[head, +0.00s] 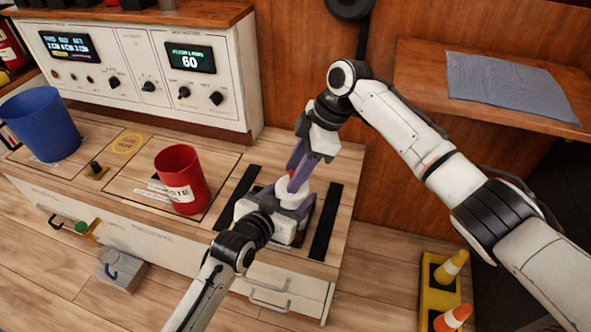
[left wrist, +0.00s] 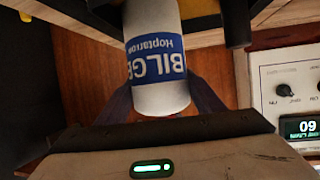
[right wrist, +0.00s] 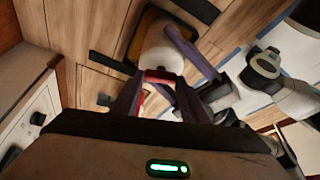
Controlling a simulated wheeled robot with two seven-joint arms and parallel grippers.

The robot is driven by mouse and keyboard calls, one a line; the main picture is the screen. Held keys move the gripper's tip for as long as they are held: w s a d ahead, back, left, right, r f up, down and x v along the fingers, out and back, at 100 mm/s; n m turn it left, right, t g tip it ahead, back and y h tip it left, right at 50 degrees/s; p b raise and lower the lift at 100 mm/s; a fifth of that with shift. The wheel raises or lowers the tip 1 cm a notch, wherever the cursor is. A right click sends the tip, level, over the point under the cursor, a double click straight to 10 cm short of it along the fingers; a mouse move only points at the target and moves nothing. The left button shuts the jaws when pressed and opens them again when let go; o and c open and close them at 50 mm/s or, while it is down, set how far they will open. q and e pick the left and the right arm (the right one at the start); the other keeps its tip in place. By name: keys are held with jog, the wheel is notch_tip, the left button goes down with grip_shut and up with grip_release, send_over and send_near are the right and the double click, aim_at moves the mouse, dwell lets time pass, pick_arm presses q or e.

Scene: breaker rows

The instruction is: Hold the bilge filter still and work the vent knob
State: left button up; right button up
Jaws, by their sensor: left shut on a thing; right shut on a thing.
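The bilge filter is a white cylinder with a blue label (left wrist: 155,50), standing on the counter at its right end; in the head view my arms mostly cover it. My left gripper (head: 293,200) comes in low, and in the left wrist view its purple fingers lie on both sides of the cylinder, shut on it. The vent knob is a small red bar (right wrist: 160,76) on top of the white filter (right wrist: 160,58). My right gripper (head: 295,178) points down from above, with its fingers shut on the knob. The knob's far side is hidden.
A red bin (head: 181,180) stands left of the filter, and a blue bucket (head: 42,125) farther left. A white control panel (head: 150,70) rises behind. A shelf with a blue-grey mat (head: 505,85) is at upper right. A yellow stand with cones (head: 440,285) is at lower right.

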pick_arm(q)
jog(key=shift+a+f, duration=0.1)
jog(key=shift+a, duration=0.05)
pick_arm(e)
jog(key=shift+d, duration=0.1)
jog(key=o, duration=1.1)
jog(key=shift+c, duration=0.2)
pick_arm(q)
jog(key=shift+s, duration=0.1)
pick_arm(e)
notch_tip(320, 180, up, 10)
pick_arm(q)
jog(key=o, duration=1.6)
